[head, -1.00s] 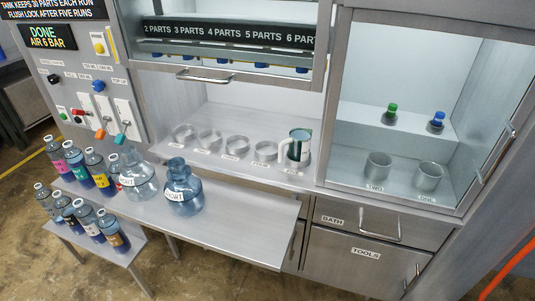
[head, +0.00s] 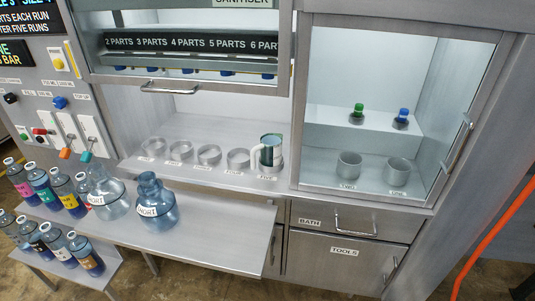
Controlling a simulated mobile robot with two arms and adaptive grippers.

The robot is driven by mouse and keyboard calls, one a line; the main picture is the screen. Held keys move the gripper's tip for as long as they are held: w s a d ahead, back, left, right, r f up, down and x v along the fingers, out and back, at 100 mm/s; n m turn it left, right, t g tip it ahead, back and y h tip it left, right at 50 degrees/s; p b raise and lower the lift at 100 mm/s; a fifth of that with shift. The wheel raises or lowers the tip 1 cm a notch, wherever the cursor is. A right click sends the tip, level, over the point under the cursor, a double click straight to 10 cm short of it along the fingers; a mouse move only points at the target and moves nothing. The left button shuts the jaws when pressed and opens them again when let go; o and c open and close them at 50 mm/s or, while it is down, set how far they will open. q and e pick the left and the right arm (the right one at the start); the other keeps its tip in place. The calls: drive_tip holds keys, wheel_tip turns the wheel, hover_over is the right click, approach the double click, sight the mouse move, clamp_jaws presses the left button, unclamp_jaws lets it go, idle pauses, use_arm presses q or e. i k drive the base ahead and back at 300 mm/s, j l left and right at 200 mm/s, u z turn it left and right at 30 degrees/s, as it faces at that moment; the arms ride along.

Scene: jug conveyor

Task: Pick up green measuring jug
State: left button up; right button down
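The green measuring jug (head: 271,150) stands upright at the right end of a row of clear round holders on the steel shelf, at the spot labelled five. Its pale handle is on its left side and its body is dark green. I cannot tell whether it sits inside a holder or on the bare shelf. Neither of my grippers shows in the head view.
Clear holders (head: 209,155) line the shelf left of the jug. A steel ledge (head: 225,235) in front bears two large jugs, one blue (head: 156,205). Several labelled bottles (head: 42,187) stand at the left. A glass-fronted cabinet (head: 318,110) stands right of the jug.

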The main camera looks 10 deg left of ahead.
sight(270, 146)
drive_tip(key=i+l+u, duration=0.15)
drive_tip(key=l, duration=0.2)
drive_tip(key=i+l+u, duration=0.2)
drive_tip(key=l, duration=0.2)
drive_tip(key=i+l+u, duration=0.15)
drive_tip(key=l, duration=0.25)
drive_tip(key=i, duration=0.05)
